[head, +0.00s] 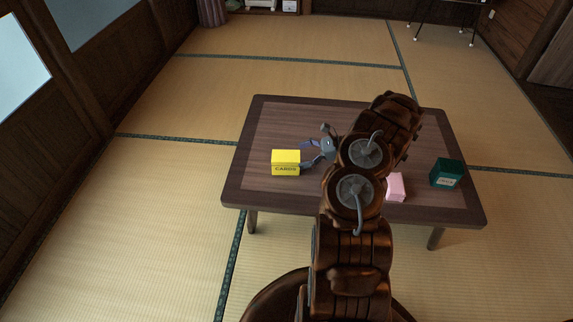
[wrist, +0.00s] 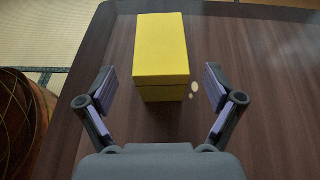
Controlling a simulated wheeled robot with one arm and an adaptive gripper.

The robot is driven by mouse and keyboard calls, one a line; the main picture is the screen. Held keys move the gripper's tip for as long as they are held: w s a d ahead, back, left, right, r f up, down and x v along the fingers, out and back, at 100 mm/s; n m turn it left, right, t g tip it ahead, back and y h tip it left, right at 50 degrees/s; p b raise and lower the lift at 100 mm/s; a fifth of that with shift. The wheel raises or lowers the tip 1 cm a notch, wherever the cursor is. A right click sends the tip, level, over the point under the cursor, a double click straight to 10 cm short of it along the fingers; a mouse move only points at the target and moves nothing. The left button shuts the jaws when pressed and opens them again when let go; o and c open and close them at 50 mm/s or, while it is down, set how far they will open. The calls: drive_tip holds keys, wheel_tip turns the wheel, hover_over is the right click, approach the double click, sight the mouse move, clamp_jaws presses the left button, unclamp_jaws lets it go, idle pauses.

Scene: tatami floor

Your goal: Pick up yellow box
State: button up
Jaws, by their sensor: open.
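The yellow box (head: 285,161), marked "CARDS" on its front, sits upright on the left part of the low wooden table (head: 265,196). In the wrist view the yellow box (wrist: 161,52) lies straight ahead, between and just beyond the fingertips. My gripper (head: 307,156) is at the box's right side in the head view. In the wrist view my gripper (wrist: 160,88) is open, with one finger on each side of the box's near end and a gap on both sides. Nothing is held.
A pink box (head: 396,187), partly hidden by my arm, and a dark green box (head: 446,173) stand on the table's right part. The tabletop left of and behind the yellow box is clear. Tatami floor (head: 170,220) surrounds the table.

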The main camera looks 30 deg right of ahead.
sight(286, 160)
drive_tip(key=shift+b+x, duration=0.85)
drive_tip(key=shift+x, duration=2.35)
drive_tip(key=c, duration=1.2)
drive_tip(key=shift+o, duration=0.2)
